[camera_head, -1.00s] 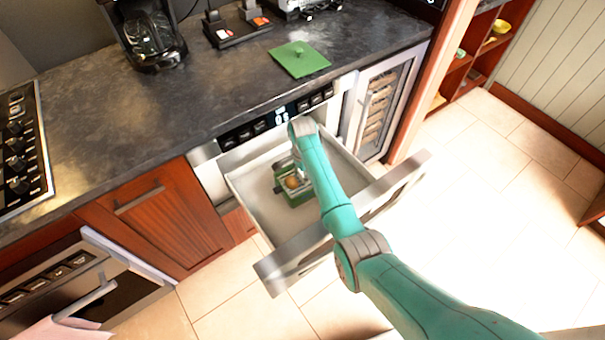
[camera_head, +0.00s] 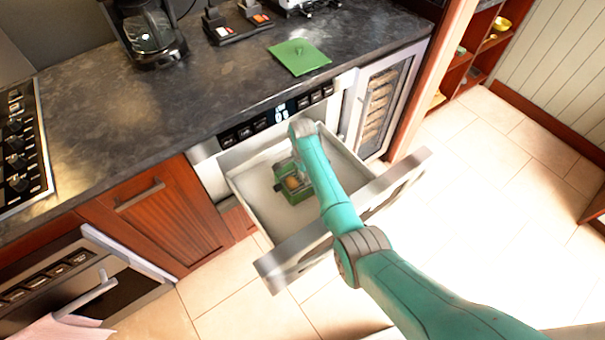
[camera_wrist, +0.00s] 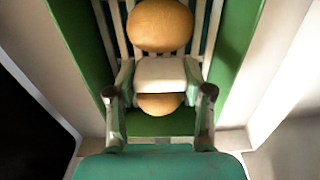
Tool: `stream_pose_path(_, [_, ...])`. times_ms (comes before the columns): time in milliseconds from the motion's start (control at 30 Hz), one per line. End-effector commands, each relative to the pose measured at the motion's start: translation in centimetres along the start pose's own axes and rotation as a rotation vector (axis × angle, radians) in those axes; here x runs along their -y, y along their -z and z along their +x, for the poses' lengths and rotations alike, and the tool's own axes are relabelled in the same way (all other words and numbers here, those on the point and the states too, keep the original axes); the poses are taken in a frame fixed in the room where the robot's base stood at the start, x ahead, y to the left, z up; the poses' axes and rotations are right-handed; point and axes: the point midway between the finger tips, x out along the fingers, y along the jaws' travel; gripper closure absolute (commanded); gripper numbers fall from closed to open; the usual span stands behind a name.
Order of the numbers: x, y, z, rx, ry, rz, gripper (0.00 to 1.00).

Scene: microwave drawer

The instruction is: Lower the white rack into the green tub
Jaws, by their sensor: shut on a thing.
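The green tub (camera_head: 294,198) sits inside the open drawer, and its green walls also show in the wrist view (camera_wrist: 77,32). The white rack shows as pale slats (camera_wrist: 116,28) between the tub's green sides; how deep it sits is hard to tell. A round, tan, potato-like item (camera_wrist: 160,25) lies on the slats, and another tan part shows below the white grip piece. My gripper (camera_wrist: 160,76) is shut on this pale piece, which seems to be the rack's handle. In the head view my gripper (camera_head: 297,165) is over the tub, and my arm partly hides it.
The pulled-out drawer (camera_head: 252,205) has pale walls and a metal front (camera_head: 300,262). Bare drawer floor lies around the tub. A coffee maker (camera_head: 148,35) stands further left.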

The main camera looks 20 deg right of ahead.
Motion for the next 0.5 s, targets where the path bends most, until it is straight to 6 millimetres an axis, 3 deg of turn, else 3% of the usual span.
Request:
stream_pose_path(233, [0.02, 0.01, -0.03, 0.0, 0.0, 0.0, 0.84])
stream_pose_path(267, [0.02, 0.01, -0.04, 0.0, 0.0, 0.0, 0.42])
stream_pose_path(300, [0.02, 0.0, -0.03, 0.0, 0.0, 0.0, 0.32])
stream_pose_path(367, [0.02, 0.01, -0.03, 0.0, 0.0, 0.0, 0.2])
stream_pose_path(500, [0.01, 0.0, -0.02, 0.0, 0.0, 0.0, 0.2])
